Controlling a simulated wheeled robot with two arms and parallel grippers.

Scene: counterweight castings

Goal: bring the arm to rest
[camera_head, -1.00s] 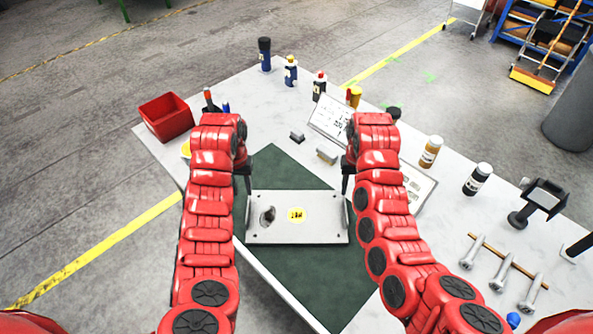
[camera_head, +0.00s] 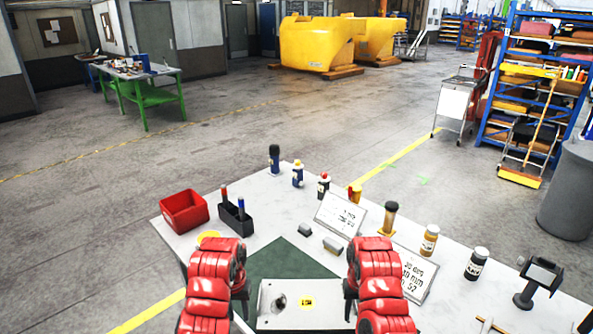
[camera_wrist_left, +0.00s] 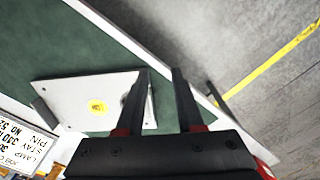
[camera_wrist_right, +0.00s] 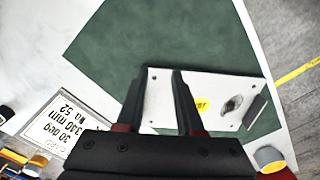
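A pale metal plate (camera_head: 275,318) with a yellow label and a hole lies on the dark green mat (camera_head: 270,262) at the bottom of the head view. It also shows in the left wrist view (camera_wrist_left: 75,98) and the right wrist view (camera_wrist_right: 216,85). My left gripper (camera_wrist_left: 160,72) is beside one end of the plate, its fingers parted with nothing between them. My right gripper (camera_wrist_right: 159,72) is near the other end, also with parted, empty fingers. In the head view my arms hide much of both grippers, and the frame cuts off the plate's near edge.
A red bin (camera_head: 184,211) and a black tool holder (camera_head: 236,219) stand at the table's left. Several bottles, two printed cards (camera_head: 340,213) and a small screen on a stand (camera_head: 538,281) line the far and right sides. Beyond the table is open floor.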

